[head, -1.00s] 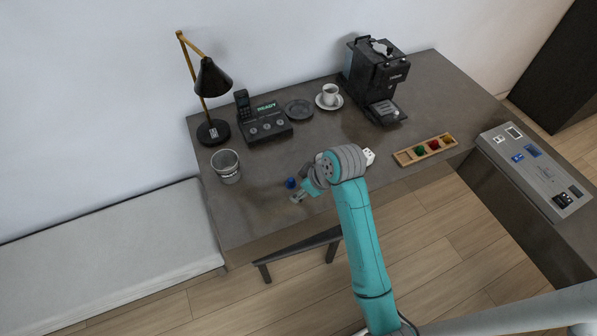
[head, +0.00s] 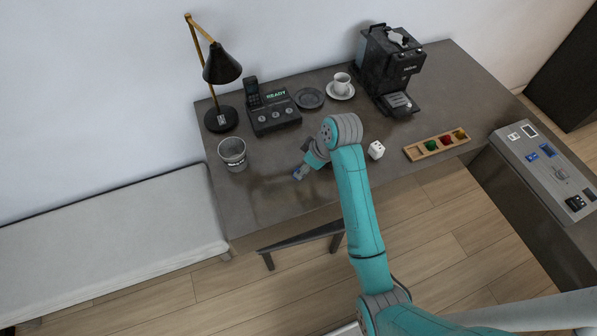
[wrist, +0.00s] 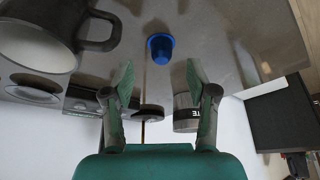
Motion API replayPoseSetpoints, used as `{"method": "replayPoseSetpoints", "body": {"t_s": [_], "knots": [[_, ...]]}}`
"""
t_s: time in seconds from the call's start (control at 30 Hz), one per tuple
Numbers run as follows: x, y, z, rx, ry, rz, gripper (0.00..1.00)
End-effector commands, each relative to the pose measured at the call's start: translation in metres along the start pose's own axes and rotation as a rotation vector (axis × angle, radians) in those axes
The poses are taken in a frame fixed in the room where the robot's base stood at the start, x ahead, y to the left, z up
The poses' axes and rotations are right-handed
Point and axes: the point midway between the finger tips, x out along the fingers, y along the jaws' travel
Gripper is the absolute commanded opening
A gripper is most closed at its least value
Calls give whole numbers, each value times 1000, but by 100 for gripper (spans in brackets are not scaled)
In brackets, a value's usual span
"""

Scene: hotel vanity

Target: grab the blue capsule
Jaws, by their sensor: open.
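The blue capsule (wrist: 160,48) stands on the dark tabletop in the wrist view, centred beyond and between my fingertips. It shows no contact with either finger. My gripper (wrist: 160,75) is open and empty, with one green-tipped finger on each side.
A cup-like bin (head: 232,153) stands left of my gripper. The phone console (head: 272,118), lamp (head: 221,70), dark plate (head: 310,98), cup (head: 341,83) and coffee machine (head: 388,70) are behind. The table front is clear.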

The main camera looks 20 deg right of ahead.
Motion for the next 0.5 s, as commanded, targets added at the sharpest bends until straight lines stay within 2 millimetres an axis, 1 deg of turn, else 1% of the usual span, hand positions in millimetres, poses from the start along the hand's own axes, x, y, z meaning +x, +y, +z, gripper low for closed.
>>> {"method": "replayPoseSetpoints", "body": {"t_s": [0.03, 0.1, 0.23, 0.33, 0.5], "knots": [[8, -2, -1, 0, -2, -2, 58], [18, -2, -2, 0, -2, -2, 58], [34, -2, -3, 0, -1, -1, 58], [40, -2, -3, 0, -1, -1, 58], [41, -2, -3, 0, 0, 0, 58]]}}
